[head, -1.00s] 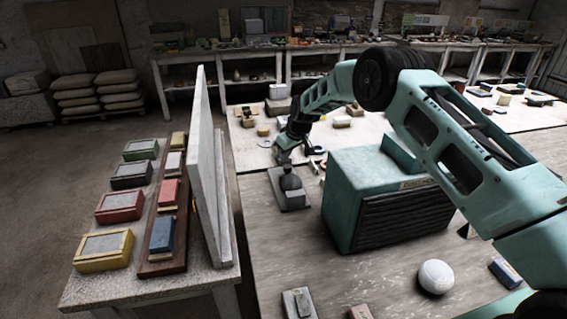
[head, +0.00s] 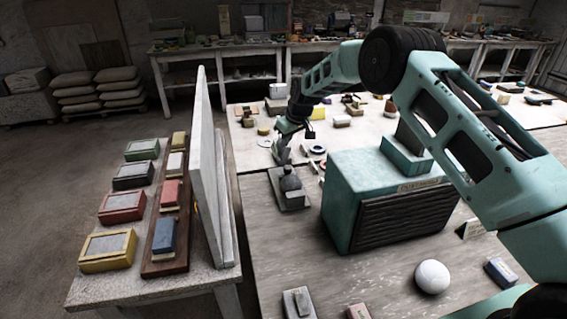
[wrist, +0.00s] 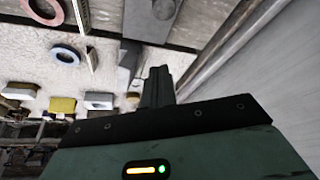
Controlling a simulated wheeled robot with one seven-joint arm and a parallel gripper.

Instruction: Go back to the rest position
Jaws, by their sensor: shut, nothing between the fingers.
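My gripper (head: 279,152) is at the end of my teal arm, over the table just behind the dark figure on a grey base (head: 290,190). It points downward and holds nothing. In the wrist view the fingers (wrist: 158,82) are pressed together, with a pale surface beyond them. A white plaster sphere (head: 433,276) rests on the near table, in front of the teal box with the dark ribbed front (head: 345,205).
An upright white panel (head: 203,160) stands left of my gripper. Left of it, a side table (head: 85,291) carries several coloured boxes. Small blocks and rings lie on the far pale tabletop (head: 250,150). The teal box stands below my arm.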

